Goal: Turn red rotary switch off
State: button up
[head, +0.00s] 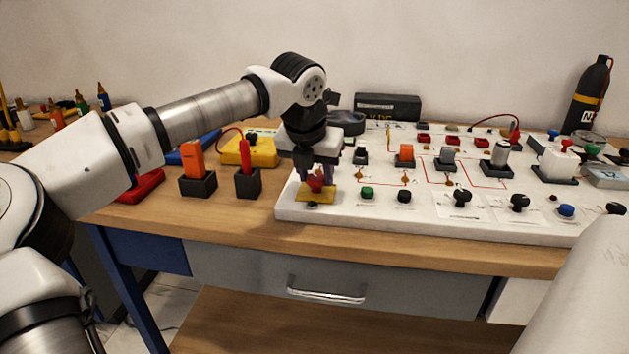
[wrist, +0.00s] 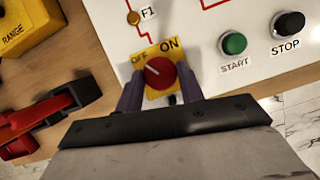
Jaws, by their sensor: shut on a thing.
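The red rotary switch (wrist: 160,73) sits on a yellow plate (wrist: 148,54) marked OFF and ON at the corner of the white panel. Its white pointer line slants up and left, toward the OFF label. In the head view the red switch (head: 317,184) is partly covered by my gripper, above the yellow plate (head: 314,197). My gripper (head: 317,178) points down over the switch. In the wrist view its two fingers (wrist: 160,84) stand at the left and right of the red knob, shut on it.
The green START button (wrist: 233,43) and black STOP button (wrist: 288,25) are right of the switch. A black holder with a red tool (head: 246,178) and an orange block in a holder (head: 194,162) stand left of the panel (head: 430,228). A drawer (head: 290,270) is below the table top.

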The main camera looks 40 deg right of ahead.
jog(key=shift+n+y+b, duration=0.3)
jog(key=shift+n+b, duration=0.15)
jog(key=shift+n, duration=0.45)
jog(key=shift+t, duration=0.3)
jog(key=o, duration=1)
jog(key=shift+s, duration=0.1)
jog(key=p+v, duration=0.1)
jog(key=v, duration=1.2)
jog(key=shift+s+r, duration=0.1)
jog(key=shift+r, duration=0.3)
